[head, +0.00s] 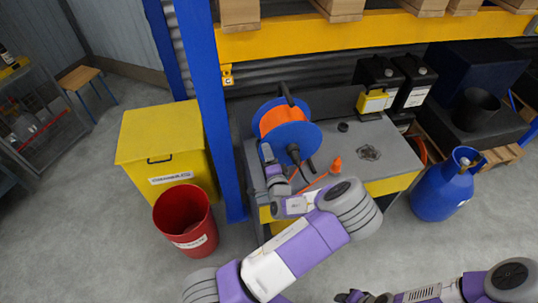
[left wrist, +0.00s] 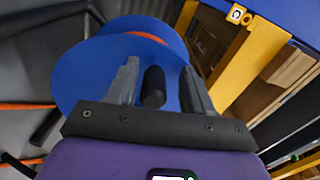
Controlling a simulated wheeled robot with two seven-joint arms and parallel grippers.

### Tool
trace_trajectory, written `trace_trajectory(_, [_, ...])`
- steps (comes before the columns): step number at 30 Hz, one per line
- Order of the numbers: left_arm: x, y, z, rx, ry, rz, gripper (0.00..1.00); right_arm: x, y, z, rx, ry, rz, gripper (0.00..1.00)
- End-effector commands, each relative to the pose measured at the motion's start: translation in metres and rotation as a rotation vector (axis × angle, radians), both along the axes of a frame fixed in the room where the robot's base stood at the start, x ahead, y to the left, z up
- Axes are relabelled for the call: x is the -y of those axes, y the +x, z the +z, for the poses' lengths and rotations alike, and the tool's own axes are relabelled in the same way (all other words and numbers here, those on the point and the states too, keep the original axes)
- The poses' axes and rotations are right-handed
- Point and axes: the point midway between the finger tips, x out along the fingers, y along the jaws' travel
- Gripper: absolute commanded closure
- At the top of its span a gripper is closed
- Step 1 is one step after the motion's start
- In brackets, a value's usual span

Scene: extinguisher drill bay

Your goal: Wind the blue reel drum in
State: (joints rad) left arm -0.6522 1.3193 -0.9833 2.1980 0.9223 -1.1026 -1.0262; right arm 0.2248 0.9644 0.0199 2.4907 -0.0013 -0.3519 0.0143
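The blue reel drum (head: 312,134) with an orange winding (head: 282,118) stands on the grey bench. My left gripper (head: 267,156) is at the near left side of its front flange. In the left wrist view the open fingers (left wrist: 158,88) stand on either side of a black knob (left wrist: 154,88) in front of the blue flange (left wrist: 80,75). Gaps show between knob and fingers, so the knob is not clamped. In the head view, a dark grip-like part (head: 293,151) shows at the flange. My right gripper (head: 352,297) is low at the bottom edge, its fingers too small to read.
The bench (head: 395,143) holds an orange cone-like piece (head: 336,165), an orange line and black-and-yellow boxes (head: 374,100). A blue post (head: 206,90) stands left of the reel. A yellow bin (head: 160,140), red bucket (head: 185,222) and blue cylinder (head: 440,190) flank the bench.

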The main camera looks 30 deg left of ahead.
Motion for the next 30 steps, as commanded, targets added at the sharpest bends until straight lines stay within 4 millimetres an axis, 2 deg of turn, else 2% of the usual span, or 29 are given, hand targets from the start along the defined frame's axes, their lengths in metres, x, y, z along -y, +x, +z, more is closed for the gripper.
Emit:
trace_trajectory(8, [0.005,-0.001,0.001,0.003,-0.001,-0.006,0.49,0.000,0.000,0.000,0.000,0.000,0.000,0.57])
trace_trajectory(21, [0.051,-0.045,0.001,0.001,0.000,-0.004,0.49,0.000,0.000,0.001,0.000,0.000,0.000,0.57])
trace_trajectory(30, [0.056,-0.051,0.001,0.002,0.000,-0.002,0.49,0.000,0.000,0.001,0.000,0.000,0.000,0.57])
